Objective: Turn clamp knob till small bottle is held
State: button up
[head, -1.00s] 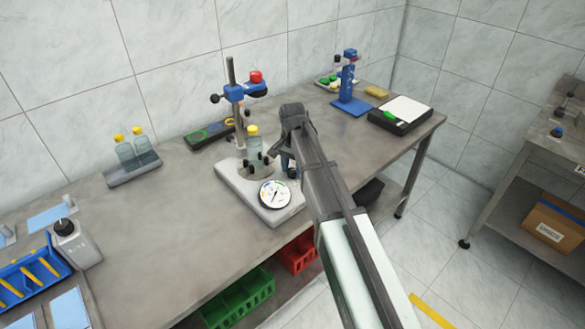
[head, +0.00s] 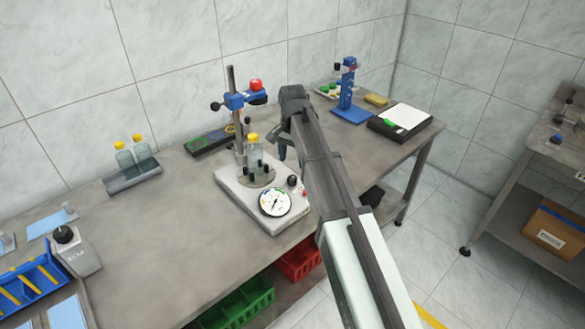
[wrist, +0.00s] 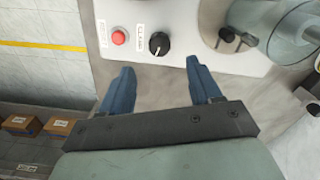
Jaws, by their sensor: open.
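The small bottle (head: 254,153), clear with a yellow cap, stands upright on the round plate of the press stand, among short black posts. It shows cut off at the right in the wrist view (wrist: 290,32). A black knob with a white pointer mark (wrist: 158,43) sits on the stand's base beside a red button; the head view shows it right of the gauge (head: 292,181). I cannot tell whether the posts touch the bottle. My gripper (wrist: 160,66) is open and empty, its blue fingers apart from both knobs.
The stand's base (head: 232,185) carries a dial gauge (head: 275,202) and a column with a blue head (head: 240,101). Two more capped bottles (head: 134,157) stand in a rack at left. A blue stand (head: 347,90) is farther back. The bench between rack and base is clear.

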jog(key=shift+r, duration=3)
jog(key=shift+d+f, duration=0.1)
